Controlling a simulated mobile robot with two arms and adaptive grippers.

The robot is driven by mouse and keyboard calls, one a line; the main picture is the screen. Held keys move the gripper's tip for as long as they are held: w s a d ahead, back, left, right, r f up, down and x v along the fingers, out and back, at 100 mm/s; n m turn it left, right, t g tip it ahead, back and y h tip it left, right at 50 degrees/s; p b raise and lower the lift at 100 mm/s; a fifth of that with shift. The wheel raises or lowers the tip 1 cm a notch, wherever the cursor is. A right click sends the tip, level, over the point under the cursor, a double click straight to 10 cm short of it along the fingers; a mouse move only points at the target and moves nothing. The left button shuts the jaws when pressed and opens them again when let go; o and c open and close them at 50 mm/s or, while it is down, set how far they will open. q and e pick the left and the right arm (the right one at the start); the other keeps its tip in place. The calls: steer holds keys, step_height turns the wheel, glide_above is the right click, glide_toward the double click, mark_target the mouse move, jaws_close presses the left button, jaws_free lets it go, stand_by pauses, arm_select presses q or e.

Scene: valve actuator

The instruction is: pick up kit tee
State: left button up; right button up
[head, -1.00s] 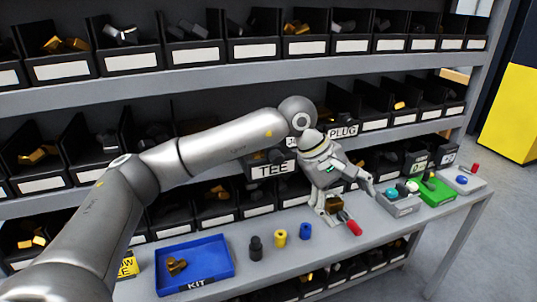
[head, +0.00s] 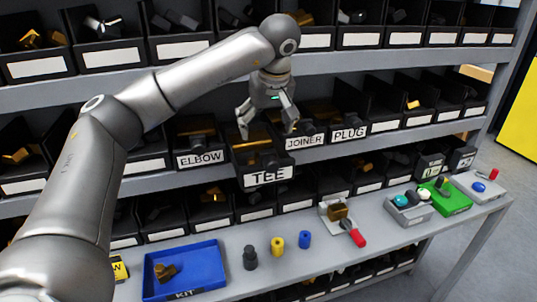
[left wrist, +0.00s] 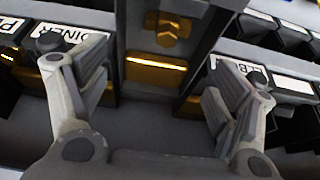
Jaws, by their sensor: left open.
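The bin labelled TEE (head: 268,175) stands pulled out from the middle shelf in the head view, between the ELBOW and JOINER bins. Dull brass pieces show inside it, partly shaded. My left gripper (head: 268,121) hangs open and empty over this bin, fingers pointing down. In the left wrist view my open fingers (left wrist: 158,62) stand apart on either side of a dark bin. A brass fitting (left wrist: 172,28) shows in it beyond the fingertips, not touched, with a brass strip nearer. The blue KIT tray (head: 217,265) holds a brass fitting (head: 165,271). My right gripper is out of view.
On the bench stand a black part (head: 250,258), a yellow part (head: 277,246) and a blue part (head: 305,240). Neighbouring bins closely flank the TEE bin.

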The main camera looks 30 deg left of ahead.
mark_target(259, 149)
arm_select(q)
steer(key=f, duration=0.1)
steer(key=a+f+p, duration=0.1)
steer(key=f, duration=0.2)
steer(key=shift+s+a, duration=0.2)
steer(key=shift+a, duration=0.2)
steer(key=shift+w+f+p, duration=0.2)
steer(key=shift+f+p, duration=0.15)
steer(key=shift+p, duration=0.05)
steer(key=p+x, duration=0.2)
steer(key=x, duration=0.2)
steer(key=shift+d, duration=0.15)
steer(key=shift+w+f+p, duration=0.1)
steer(key=shift+f+p, duration=0.2)
steer(key=shift+f, duration=0.15)
steer(key=shift+w, duration=0.1)
steer(key=shift+c, duration=1.4)
steer(key=c, duration=0.9)
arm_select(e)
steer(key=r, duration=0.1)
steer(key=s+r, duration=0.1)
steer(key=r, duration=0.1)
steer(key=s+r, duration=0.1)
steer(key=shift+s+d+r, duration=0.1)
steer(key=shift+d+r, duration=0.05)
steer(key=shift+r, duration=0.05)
